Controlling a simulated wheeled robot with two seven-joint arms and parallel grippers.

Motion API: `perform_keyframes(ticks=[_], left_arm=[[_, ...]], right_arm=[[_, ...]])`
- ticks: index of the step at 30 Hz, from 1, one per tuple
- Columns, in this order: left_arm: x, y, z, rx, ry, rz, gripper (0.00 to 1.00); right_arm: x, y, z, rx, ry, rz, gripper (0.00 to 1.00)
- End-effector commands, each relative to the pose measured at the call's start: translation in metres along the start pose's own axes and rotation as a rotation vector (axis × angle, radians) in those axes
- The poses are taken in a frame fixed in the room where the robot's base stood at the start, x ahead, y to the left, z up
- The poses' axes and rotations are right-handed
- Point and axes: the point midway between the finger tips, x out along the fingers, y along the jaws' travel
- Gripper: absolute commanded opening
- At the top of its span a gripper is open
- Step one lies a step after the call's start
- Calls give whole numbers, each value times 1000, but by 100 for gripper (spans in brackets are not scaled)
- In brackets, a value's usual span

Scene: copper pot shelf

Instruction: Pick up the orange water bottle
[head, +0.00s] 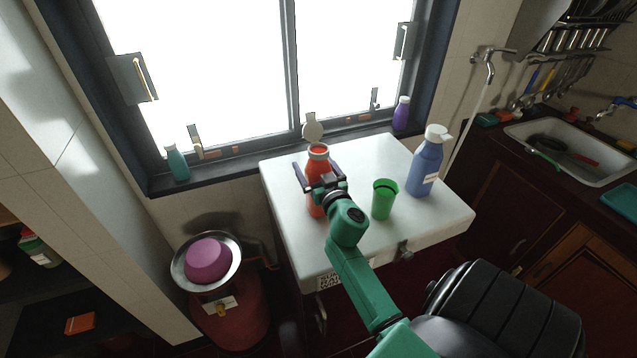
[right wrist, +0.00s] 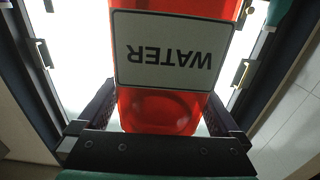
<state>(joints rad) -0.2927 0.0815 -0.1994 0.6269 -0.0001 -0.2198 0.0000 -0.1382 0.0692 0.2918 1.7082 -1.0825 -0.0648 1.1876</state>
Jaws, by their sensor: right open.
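The orange water bottle (head: 317,163) stands upright on the white table (head: 285,160), near its left side by the window. In the right wrist view the bottle (right wrist: 158,110) fills the middle, its WATER label (right wrist: 172,52) upside down. My right gripper (head: 318,176) is at the bottle, with its fingers open on either side of it. In the right wrist view the two fingers (right wrist: 158,118) flank the bottle; I cannot tell whether they touch it. My left gripper is not in view.
A green cup (head: 384,199) and a blue bottle (head: 428,163) stand right of the orange bottle on the table. A purple bottle (head: 401,113) and a teal bottle (head: 177,162) stand on the window sill. The table's front right is clear.

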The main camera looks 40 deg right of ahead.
Motion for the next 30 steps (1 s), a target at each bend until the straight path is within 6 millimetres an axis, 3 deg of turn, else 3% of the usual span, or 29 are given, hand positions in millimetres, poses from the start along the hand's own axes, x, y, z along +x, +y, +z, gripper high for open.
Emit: perform_keyframes(ticks=[4, 9, 12, 23, 26, 30], left_arm=[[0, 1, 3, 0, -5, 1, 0], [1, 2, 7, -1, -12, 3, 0], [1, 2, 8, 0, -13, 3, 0], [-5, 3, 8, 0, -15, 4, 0], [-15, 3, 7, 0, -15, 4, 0], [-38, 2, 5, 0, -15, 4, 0]], right_arm=[[0, 0, 1, 0, 0, 0, 96], [-1, 0, 0, 0, 0, 0, 31], [-1, 0, 0, 0, 0, 0, 0], [-1, 0, -9, -2, 5, -1, 0], [0, 0, -25, -4, 6, -2, 0], [-1, -1, -68, -8, 9, -6, 0]])
